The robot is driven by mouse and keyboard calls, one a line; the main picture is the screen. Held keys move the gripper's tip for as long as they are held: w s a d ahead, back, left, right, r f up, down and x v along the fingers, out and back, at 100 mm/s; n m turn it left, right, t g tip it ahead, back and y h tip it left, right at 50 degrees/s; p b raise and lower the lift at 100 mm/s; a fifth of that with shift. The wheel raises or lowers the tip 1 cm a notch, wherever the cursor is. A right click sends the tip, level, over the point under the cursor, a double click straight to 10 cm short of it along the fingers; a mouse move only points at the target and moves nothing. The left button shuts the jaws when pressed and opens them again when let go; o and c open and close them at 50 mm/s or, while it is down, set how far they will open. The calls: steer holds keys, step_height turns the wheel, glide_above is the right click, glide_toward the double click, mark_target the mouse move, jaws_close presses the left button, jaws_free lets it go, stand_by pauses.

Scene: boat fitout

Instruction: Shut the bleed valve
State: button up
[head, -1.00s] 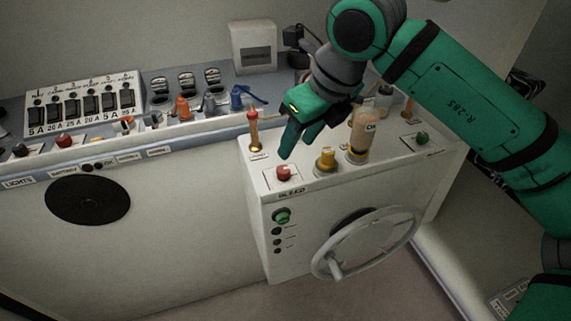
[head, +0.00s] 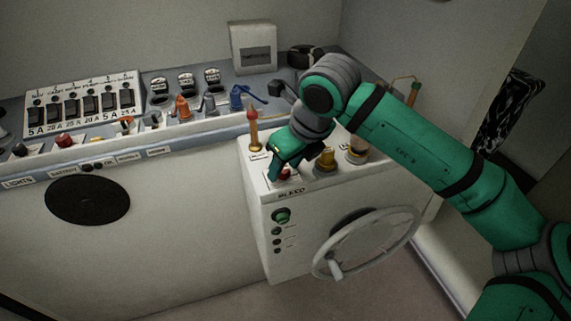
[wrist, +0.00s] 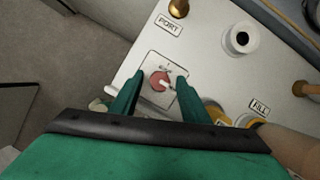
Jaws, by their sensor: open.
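The bleed valve is a small red knob (head: 285,174) on a square plate on top of the white console, above the BLEED label (head: 291,194). In the wrist view the red knob (wrist: 160,81) with a pale pointer bar shows between my fingers, a little beyond their tips. My gripper (head: 278,172) is over the knob and partly hides it in the head view. In the wrist view my gripper (wrist: 156,80) is open, with one finger on each side of the knob. I cannot tell whether either finger touches it.
A PORT lever (head: 253,130) stands behind the knob, and a yellow knob (head: 325,160) stands right of it. A tan-handled lever (head: 357,148) is further right. A steering wheel (head: 368,243) is on the front face. A breaker panel (head: 85,100) is at left.

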jaws_close()
steer(key=c, duration=1.1)
jaws_free()
steer(key=shift+o, duration=0.2)
steer(key=shift+n, duration=0.3)
steer(key=n, duration=0.2)
steer(key=n+g+y, duration=0.1)
steer(key=n, duration=0.1)
steer(key=shift+w+d+g, duration=0.1)
steer(key=shift+w+g, duration=0.1)
steer(key=shift+g, duration=0.1)
steer(key=n+g, duration=0.1)
steer(key=n, duration=0.3)
steer(key=shift+w+n+g+y, duration=0.15)
steer(key=shift+n+g+y, duration=0.15)
steer(key=shift+n+g, duration=0.1)
steer(key=n+g, duration=0.1)
steer(key=n, duration=0.3)
steer(key=shift+w+n+g, duration=0.1)
steer(key=shift+n+g, duration=0.2)
steer(key=shift+g, duration=0.1)
steer(key=shift+w+n+g+h, duration=0.1)
steer(key=shift+n+g+h, duration=0.5)
steer(key=shift+n, duration=1.4)
